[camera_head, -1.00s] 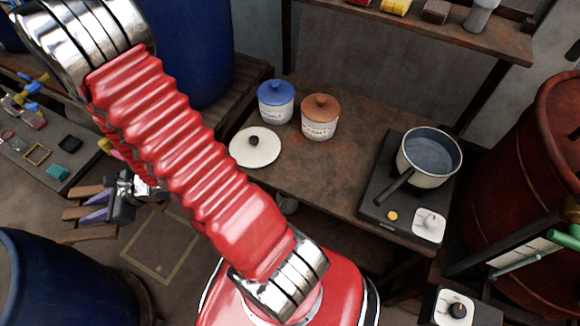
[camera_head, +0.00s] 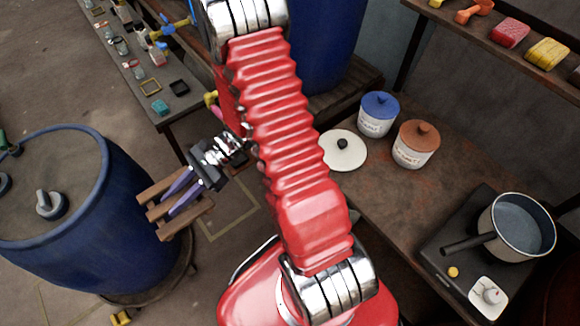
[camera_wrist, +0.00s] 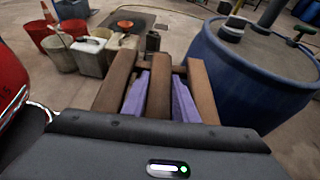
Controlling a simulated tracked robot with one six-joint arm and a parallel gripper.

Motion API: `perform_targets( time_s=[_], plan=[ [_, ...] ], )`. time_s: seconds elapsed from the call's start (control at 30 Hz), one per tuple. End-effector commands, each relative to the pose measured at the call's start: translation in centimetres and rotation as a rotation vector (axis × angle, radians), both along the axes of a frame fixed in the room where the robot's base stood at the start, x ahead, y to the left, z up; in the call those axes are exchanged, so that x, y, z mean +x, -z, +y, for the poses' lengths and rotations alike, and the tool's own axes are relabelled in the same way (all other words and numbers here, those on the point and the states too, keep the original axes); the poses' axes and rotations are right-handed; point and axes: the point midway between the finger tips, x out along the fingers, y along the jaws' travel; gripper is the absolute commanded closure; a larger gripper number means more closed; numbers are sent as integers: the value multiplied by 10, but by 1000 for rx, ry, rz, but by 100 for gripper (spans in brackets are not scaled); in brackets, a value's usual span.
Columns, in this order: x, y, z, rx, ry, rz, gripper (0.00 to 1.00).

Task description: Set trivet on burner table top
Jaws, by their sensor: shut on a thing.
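My gripper (camera_head: 181,191) is shut on the trivet (camera_head: 158,187), a frame of brown wooden slats. Its purple fingers sit between the slats. The trivet hangs in the air over the floor, near the blue vat at the left. In the wrist view the trivet (camera_wrist: 158,88) fills the middle, with the purple fingers (camera_wrist: 160,100) along its middle slat. The burner table (camera_head: 385,205) has a brown worn top at the right, well away from my gripper. It bears a black burner plate (camera_head: 448,245) with a pot (camera_head: 520,225) on it.
A white lid (camera_head: 345,155), a blue-lidded jar (camera_head: 378,115) and a brown-lidded jar (camera_head: 415,145) stand on the table's back left. Its front middle looks clear. A blue vat (camera_head: 110,240) is close to the trivet. Buckets (camera_wrist: 85,58) stand on the floor.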

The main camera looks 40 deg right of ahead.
Motion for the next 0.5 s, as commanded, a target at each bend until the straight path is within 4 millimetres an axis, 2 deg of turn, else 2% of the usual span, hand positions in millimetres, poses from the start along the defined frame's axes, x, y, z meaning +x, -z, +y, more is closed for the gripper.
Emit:
perform_targets(
  time_s=[0.27,0.5],
  plan=[
    [-51,13,-11,0,-307,1,100],
    [-94,25,-39,0,-572,1,100]
  ],
)
